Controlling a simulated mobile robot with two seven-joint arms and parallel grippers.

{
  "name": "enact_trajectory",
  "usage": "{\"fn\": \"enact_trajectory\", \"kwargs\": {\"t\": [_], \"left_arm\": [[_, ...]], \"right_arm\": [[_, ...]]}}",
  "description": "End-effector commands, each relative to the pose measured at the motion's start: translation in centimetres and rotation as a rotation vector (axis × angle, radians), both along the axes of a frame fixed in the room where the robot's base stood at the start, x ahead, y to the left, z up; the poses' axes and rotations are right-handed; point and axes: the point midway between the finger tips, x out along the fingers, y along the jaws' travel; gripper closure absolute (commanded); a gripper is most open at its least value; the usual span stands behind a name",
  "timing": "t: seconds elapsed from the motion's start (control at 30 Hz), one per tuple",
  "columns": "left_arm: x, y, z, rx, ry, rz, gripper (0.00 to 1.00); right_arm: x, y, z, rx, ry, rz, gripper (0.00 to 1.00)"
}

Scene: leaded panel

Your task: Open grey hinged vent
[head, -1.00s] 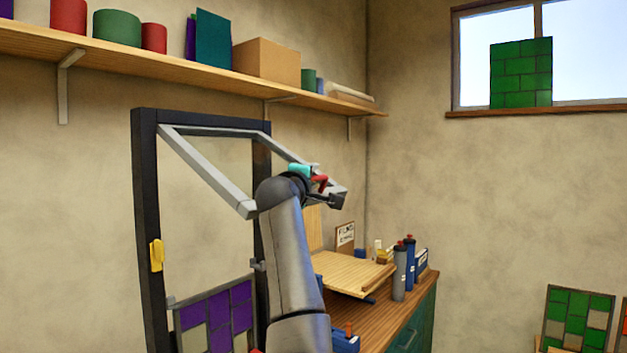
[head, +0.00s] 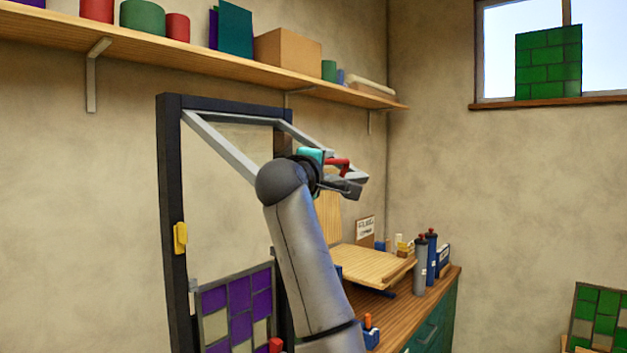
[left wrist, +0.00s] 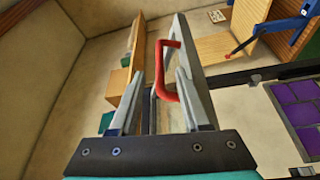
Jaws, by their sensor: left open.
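The grey vent (head: 220,147) is a pale rectangular frame joined at the top of a dark upright frame (head: 172,200). It stands swung well out from it, sloping down toward me. A red handle (head: 338,164) is on its lower bar; it also shows in the left wrist view (left wrist: 160,65). My left gripper (head: 350,186) is at that bar, open. In the left wrist view its two grey fingers (left wrist: 158,80) stand on either side of the handle. Contact cannot be told. My arm hides the vent's lower left corner. My right gripper is not seen.
A yellow piece (head: 180,238) sits on the dark frame's left post. A purple leaded panel (head: 238,308) stands low in front. A workbench (head: 400,325) with bottles (head: 420,268) and a wooden board (head: 373,267) is at right. A loaded shelf (head: 200,62) runs above.

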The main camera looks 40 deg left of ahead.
Motion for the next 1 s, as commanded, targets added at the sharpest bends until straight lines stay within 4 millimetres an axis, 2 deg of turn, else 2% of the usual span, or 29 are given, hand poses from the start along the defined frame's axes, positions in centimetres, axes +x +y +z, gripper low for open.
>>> {"fn": "enact_trajectory", "kwargs": {"t": [0.2, 0.43, 0.6, 1.0], "left_arm": [[-3.5, -1.1, -0.4, 0.002, -0.004, 0.001, 0.53], [-6.3, -1.9, -0.4, 0.002, -0.004, 0.001, 0.53], [-7.1, -2.2, -0.5, 0.002, -0.002, 0.002, 0.53], [-7.2, -2.2, -0.4, 0.002, -0.002, 0.001, 0.53]], "right_arm": [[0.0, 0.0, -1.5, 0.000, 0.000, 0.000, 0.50], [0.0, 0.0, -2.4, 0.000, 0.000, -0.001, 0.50], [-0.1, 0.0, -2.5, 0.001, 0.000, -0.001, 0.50], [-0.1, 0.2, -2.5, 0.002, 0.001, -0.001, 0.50]]}}
